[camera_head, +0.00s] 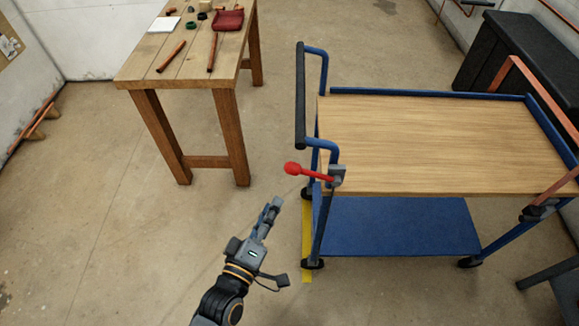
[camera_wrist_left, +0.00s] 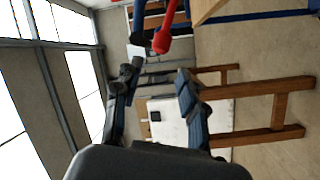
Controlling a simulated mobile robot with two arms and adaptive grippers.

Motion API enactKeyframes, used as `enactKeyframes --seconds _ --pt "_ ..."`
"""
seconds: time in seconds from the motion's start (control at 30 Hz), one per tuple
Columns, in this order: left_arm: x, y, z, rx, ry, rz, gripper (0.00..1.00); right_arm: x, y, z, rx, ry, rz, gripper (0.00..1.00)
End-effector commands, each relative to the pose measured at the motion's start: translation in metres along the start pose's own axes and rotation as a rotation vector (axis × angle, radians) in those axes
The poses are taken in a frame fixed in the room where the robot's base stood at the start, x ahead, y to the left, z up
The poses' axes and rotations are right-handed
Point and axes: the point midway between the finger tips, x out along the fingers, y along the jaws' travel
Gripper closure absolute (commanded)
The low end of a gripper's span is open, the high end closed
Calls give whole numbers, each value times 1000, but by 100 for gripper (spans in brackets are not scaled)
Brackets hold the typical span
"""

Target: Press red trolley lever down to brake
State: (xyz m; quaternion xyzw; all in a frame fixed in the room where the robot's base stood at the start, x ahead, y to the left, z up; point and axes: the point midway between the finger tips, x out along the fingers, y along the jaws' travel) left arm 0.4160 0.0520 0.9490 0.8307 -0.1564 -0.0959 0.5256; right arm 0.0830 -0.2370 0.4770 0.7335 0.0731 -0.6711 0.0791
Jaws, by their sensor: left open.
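The blue trolley has a wooden top (camera_head: 440,140) and a lower blue shelf (camera_head: 400,225). Its red lever (camera_head: 315,175) sticks out to the left from a grey bracket at the trolley's near left corner. The lever lies close to level, its round knob slightly raised. My left gripper (camera_head: 275,203) is below and a little left of the knob in the head view, apart from it. In the left wrist view the red lever (camera_wrist_left: 164,35) shows beyond my open, empty fingers (camera_wrist_left: 155,76). My right gripper is not in view.
The trolley's black push handle (camera_head: 300,95) rises above the lever. A yellow floor strip (camera_head: 307,235) runs by the left wheels. A wooden workbench (camera_head: 190,60) with tools stands at the back left. A dark cabinet (camera_head: 515,45) is at back right. Floor left of the trolley is clear.

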Motion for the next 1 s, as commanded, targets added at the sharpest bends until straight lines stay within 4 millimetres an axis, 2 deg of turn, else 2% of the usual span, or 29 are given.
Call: enactKeyframes --seconds 0.2,0.4,0.6,0.8,1.0 --pt "40 2 -1 3 2 2 59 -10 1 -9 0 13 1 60" --pt "83 2 -1 4 0 0 59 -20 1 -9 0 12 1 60" --pt "116 0 0 4 -1 -1 59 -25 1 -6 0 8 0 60" --pt "130 -1 1 4 -2 -3 59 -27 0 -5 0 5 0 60" --pt "132 -2 1 4 -2 -3 59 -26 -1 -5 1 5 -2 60"
